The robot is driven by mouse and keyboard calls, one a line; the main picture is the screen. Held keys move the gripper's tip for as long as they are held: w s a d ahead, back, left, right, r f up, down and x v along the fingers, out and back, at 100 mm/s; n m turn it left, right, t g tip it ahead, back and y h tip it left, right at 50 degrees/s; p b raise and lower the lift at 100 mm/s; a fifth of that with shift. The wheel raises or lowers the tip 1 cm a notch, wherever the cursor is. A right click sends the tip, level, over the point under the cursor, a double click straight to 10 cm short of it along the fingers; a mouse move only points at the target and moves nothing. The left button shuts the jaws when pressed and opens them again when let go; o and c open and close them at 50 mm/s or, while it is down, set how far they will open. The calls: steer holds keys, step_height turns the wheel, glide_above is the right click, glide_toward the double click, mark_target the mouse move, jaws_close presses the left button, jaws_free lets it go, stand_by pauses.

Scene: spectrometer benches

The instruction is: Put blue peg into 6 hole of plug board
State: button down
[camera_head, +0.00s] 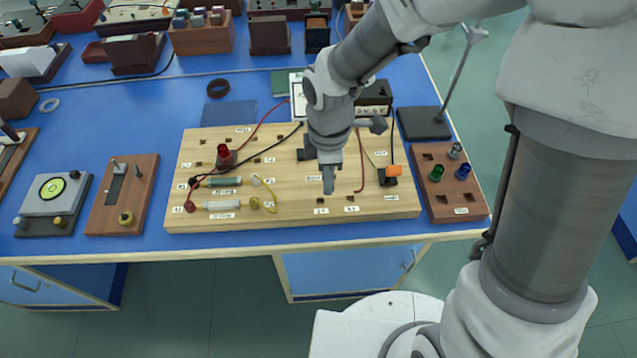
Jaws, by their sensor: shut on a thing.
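The wooden plug board (290,212) lies on the blue bench with small square holes and white labels; the label digits are too small to read, so I cannot tell which hole is 6. My gripper (328,183) points down over the board's right half, above its front holes. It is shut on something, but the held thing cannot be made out. A dark blue peg (463,172) stands in the small brown rack (456,211) to the right, beside a green peg (436,173) and a grey peg (455,151). My arm hides part of the board's back right.
A red peg (225,157), resistors and wires sit on the board's left half. An orange plug (394,171) is near its right edge. A black stand base (423,123) and a meter (374,98) are behind.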

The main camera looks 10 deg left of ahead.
steer(key=shift+d+r+p, duration=2.35)
steer(key=shift+d+r, duration=2.1)
steer(key=shift+d, duration=0.6)
steer(key=shift+w+a+f+b, duration=0.25)
steer(key=shift+a+f+b, duration=0.8)
steer(key=shift+f, duration=1.25)
steer(key=shift+w+a+f+b, duration=0.25)
steer(key=shift+a+f+b, duration=0.5)
steer(key=shift+f+b, duration=1.05)
steer(key=shift+w+a+f+b, duration=0.25)
steer(key=shift+a+f+b, duration=0.6)
steer(key=shift+f, duration=1.9)
steer(key=c, duration=0.7)
jaws_free()
steer(key=shift+o, duration=0.2)
